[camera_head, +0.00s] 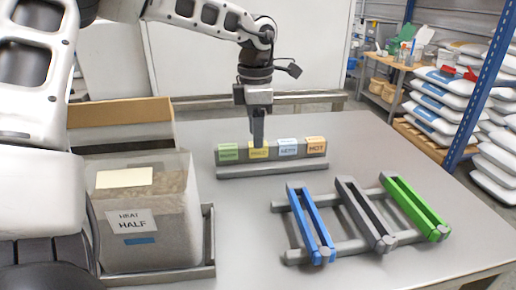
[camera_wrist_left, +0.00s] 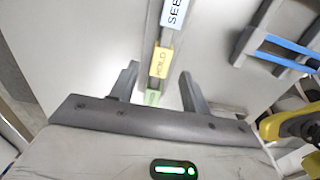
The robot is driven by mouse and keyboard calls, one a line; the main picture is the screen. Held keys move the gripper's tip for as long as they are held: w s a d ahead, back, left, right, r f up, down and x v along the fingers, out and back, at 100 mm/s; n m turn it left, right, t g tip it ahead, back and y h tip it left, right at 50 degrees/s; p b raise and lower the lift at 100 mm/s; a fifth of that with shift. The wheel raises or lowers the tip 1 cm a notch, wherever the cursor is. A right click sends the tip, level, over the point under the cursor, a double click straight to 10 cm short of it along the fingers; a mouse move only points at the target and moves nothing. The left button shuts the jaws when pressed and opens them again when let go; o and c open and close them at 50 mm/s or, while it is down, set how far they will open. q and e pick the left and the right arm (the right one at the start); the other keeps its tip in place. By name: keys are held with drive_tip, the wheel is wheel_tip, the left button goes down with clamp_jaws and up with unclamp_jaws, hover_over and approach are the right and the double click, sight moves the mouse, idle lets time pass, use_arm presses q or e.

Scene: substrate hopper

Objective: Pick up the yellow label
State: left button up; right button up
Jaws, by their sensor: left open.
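The yellow label (camera_head: 259,150) stands in a grey rack (camera_head: 272,171) on the table, second from the left between a green label (camera_head: 228,153) and a light blue label (camera_head: 288,147). My left gripper (camera_head: 258,143) points down at the yellow label, its fingertips partly covering the label's upper part. In the left wrist view the yellow label (camera_wrist_left: 161,62), reading HOLD, lies between the tips of the open left gripper (camera_wrist_left: 159,70). Neither finger visibly presses on it.
An orange label (camera_head: 316,146) ends the row on the right. A clear bin marked HALF (camera_head: 170,215) stands in a tray at the left. A frame with blue (camera_head: 311,225), grey and green (camera_head: 415,207) bars lies at the right. The table behind the rack is clear.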

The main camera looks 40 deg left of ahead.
use_arm(q)
wheel_tip(320, 180, down, 3)
drive_tip(key=shift+f, duration=0.2)
clamp_jaws()
drive_tip(key=shift+r, duration=0.15)
